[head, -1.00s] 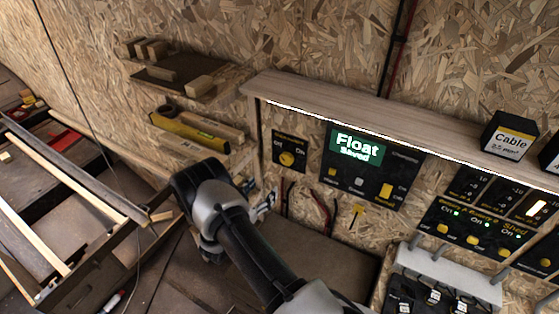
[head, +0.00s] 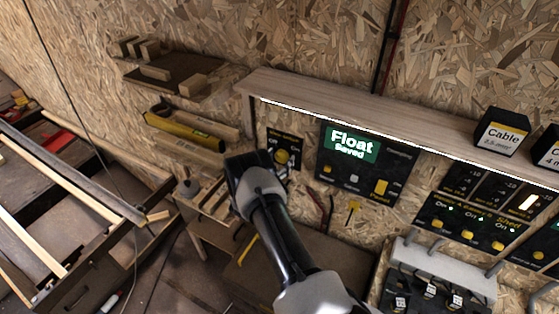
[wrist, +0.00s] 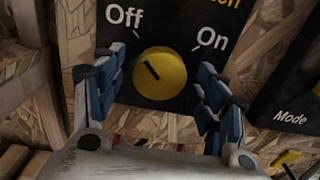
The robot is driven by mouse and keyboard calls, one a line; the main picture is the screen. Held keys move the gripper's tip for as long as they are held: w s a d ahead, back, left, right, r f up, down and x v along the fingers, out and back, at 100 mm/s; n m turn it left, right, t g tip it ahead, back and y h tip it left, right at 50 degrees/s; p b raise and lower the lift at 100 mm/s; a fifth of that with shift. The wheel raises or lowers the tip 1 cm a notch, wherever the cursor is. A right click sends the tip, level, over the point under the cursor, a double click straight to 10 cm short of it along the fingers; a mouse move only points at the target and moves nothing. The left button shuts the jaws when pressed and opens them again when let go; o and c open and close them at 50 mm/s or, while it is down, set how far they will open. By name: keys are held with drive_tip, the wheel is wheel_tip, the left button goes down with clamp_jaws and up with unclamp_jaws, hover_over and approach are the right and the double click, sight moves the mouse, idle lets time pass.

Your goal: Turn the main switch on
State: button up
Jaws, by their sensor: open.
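The main switch (wrist: 162,76) is a round yellow knob on a black plate (wrist: 175,22) marked Off at left and On at right. The black line on the knob points up-left, toward Off. In the head view the knob (head: 282,156) shows just right of my wrist. My gripper (wrist: 157,84) is open, with one blue-padded finger on each side of the knob. The fingertips overlap the plate in the wrist view; I cannot tell whether they touch the knob. In the head view my arm largely hides the fingers.
A larger panel with a lit screen (head: 351,143) reading "Float Saved" is right of the switch. A wooden shelf (head: 350,108) runs above both. A yellow level (head: 183,131) lies on a ledge at left. More switch panels (head: 470,227) are at far right.

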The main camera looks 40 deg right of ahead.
drive_tip(key=shift+c, duration=0.3)
drive_tip(key=c, duration=1)
